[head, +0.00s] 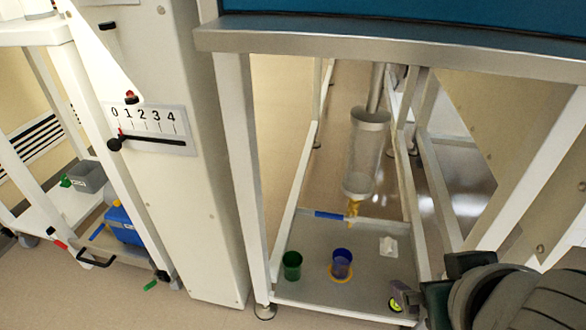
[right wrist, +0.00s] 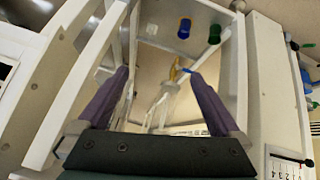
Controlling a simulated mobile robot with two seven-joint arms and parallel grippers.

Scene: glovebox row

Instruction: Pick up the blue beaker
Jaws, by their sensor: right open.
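The blue beaker (head: 342,262) stands upright on the grey lower tray (head: 310,290), with a yellow ring showing at its base. It also shows near the top of the right wrist view (right wrist: 184,28). A green beaker (head: 292,265) stands to its left, apart from it. My right arm enters the head view at the lower right, to the right of the beaker. In the right wrist view my right gripper (right wrist: 160,75) is open, its two purple fingers wide apart. The blue beaker is beyond the fingertips, with nothing held. My left gripper is not in view.
White frame legs (head: 240,150) bound the tray's sides, under a metal-edged bench (head: 400,45). A clear cylinder (head: 366,150) hangs behind, above a yellow item (head: 353,208) and a blue strip (head: 330,215). A crumpled white piece (head: 388,246) lies right of the beaker.

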